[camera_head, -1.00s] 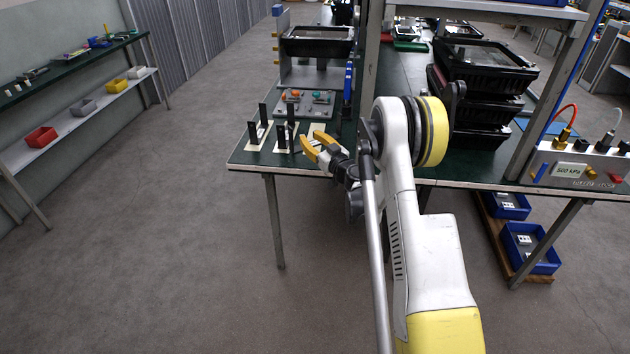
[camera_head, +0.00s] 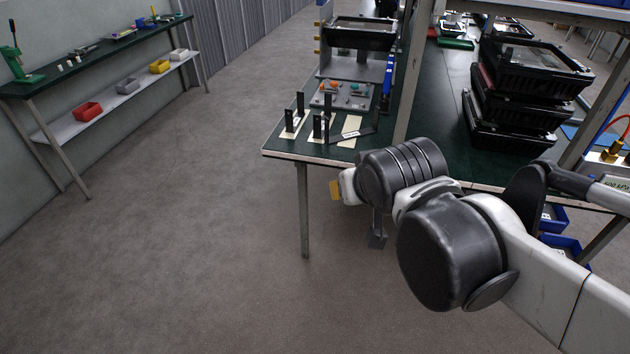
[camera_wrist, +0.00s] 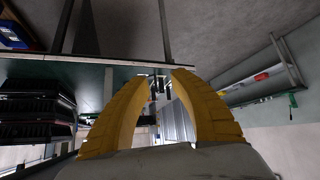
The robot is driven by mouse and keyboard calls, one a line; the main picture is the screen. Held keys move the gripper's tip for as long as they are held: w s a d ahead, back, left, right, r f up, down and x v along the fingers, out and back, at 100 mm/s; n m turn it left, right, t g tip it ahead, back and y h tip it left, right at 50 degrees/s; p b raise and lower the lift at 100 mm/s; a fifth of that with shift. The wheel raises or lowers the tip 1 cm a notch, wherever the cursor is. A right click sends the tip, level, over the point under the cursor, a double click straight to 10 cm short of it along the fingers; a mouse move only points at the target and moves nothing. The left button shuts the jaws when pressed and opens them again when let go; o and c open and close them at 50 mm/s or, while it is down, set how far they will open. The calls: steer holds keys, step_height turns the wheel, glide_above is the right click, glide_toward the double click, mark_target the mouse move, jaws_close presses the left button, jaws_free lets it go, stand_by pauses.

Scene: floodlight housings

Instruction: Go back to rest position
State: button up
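My gripper shows in the wrist view (camera_wrist: 159,74) with its two curved yellow fingers apart and nothing between them. In the head view only a small yellow part of the gripper (camera_head: 336,190) shows past my dark wrist, low beside the front edge of the green workbench (camera_head: 285,147). The rest of it is hidden by my arm. My arm is folded across the lower right of the head view. Upright black pieces on pale plates (camera_head: 318,127) stand at the bench's front left corner, beside a flat dark piece (camera_head: 362,133) by a pale strip (camera_head: 350,126).
Stacked black housings (camera_head: 520,90) stand on the bench at right, near a grey post (camera_head: 409,80). Another housing (camera_head: 360,35) sits on a grey stand. Blue bins (camera_head: 565,248) are under the bench. A wall shelf (camera_head: 120,105) holds coloured bins. The floor at left is clear.

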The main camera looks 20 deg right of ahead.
steer(key=s+a+f+n+g+y, duration=0.1)
steer(key=s+a+f, duration=0.2)
steer(key=s, duration=0.3)
steer(key=shift+s+a+f+g+y, duration=0.2)
steer(key=shift+a+f+g+y, duration=0.1)
steer(key=shift+a, duration=0.25)
stand_by(0.4)
